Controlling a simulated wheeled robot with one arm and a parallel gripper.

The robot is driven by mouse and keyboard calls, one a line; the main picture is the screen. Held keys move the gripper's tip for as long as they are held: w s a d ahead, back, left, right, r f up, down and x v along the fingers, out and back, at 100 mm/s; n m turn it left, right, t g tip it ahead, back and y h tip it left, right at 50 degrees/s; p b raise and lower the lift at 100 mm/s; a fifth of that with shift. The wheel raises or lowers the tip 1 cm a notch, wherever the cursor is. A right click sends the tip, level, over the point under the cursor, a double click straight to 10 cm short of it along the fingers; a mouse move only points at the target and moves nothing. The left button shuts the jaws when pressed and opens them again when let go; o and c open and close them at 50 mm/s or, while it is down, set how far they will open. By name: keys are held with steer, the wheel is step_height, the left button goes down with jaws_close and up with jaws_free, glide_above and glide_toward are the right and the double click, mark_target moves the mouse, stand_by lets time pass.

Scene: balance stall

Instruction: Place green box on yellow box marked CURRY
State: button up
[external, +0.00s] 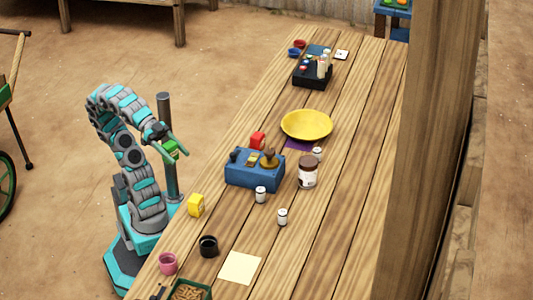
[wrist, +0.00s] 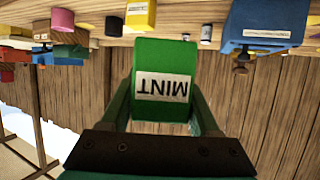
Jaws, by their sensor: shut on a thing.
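The green box (external: 170,147) is held in my gripper (external: 173,151), up in the air off the table's left edge. In the wrist view the green box (wrist: 163,62) sits between the two fingers of my gripper (wrist: 162,100), and its white label reads MINT upside down. My gripper is shut on it. The yellow box (external: 196,205) stands on the table's left edge, below and a little right of my gripper. The yellow box (wrist: 140,16) also shows at the top of the wrist view, apart from the green box. No CURRY lettering is readable on it.
A blue box (external: 253,174) with small items stands right of the yellow box. A black cup (external: 208,246) and pink cup (external: 168,263) stand nearer the front. White cans, a brown jar (external: 308,172) and a yellow bowl (external: 306,125) are farther right.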

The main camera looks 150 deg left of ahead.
steer(key=w+a+f, duration=0.1)
steer(key=w+f, duration=0.1)
steer(key=w, duration=0.6)
steer(key=w+a+f, duration=0.1)
steer(key=w+f, duration=0.1)
steer(key=w, duration=0.5)
steer(key=shift+w+f, duration=0.35)
steer(key=shift+f, duration=0.05)
steer(key=shift+f, duration=0.2)
steer(key=o, duration=1.4)
steer(key=v, duration=1.2)
steer(key=shift+a+r, duration=0.1)
steer(key=shift+r, duration=0.15)
